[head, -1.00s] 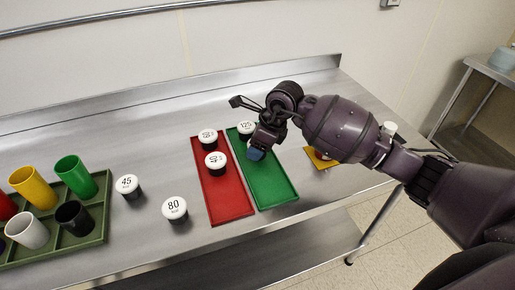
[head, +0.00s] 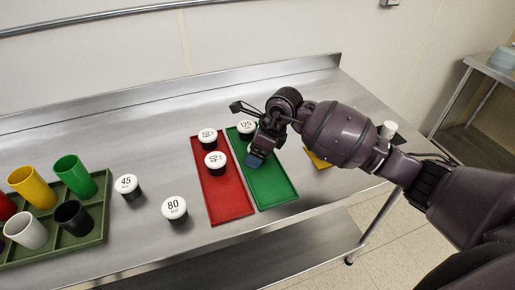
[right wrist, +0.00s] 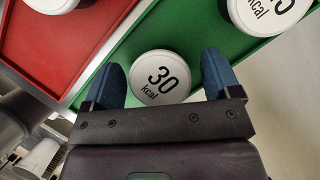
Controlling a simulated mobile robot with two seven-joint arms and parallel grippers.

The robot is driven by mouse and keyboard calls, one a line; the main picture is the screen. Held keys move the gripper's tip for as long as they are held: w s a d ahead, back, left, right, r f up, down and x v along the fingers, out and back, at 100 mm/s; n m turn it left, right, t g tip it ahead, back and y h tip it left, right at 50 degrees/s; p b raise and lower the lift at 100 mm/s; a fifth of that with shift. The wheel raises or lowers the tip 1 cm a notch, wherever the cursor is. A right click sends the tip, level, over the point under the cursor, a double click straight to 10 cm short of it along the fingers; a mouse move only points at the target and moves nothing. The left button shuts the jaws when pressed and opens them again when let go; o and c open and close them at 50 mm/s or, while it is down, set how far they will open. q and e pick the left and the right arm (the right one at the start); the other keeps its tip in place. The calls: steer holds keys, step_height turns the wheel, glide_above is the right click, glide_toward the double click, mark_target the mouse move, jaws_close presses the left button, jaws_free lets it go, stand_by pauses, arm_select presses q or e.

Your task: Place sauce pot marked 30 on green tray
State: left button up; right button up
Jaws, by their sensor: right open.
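The sauce pot marked 30 (right wrist: 160,77) has a white lid and stands on the green tray (right wrist: 190,30), as the right wrist view shows. In the head view only a sliver of white shows beside my gripper, and the rest is hidden. My right gripper (right wrist: 160,85) is open, with its two blue fingers on either side of that pot. I cannot tell whether they touch it. In the head view my right gripper (head: 257,158) is over the middle of the green tray (head: 275,190). My left gripper is not in view.
A pot marked 125 (head: 246,127) stands at the green tray's far end. The red tray (head: 229,203) beside it holds two pots. Pots marked 45 (head: 126,184) and 80 (head: 174,207) and a crate of cups (head: 105,205) are left. A yellow item (head: 318,161) lies right.

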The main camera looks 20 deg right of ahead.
steer(key=shift+d+r, duration=0.1)
steer(key=shift+r, duration=0.2)
steer(key=v, duration=1.1)
steer(key=shift+r, duration=0.25)
steer(key=shift+s, duration=0.2)
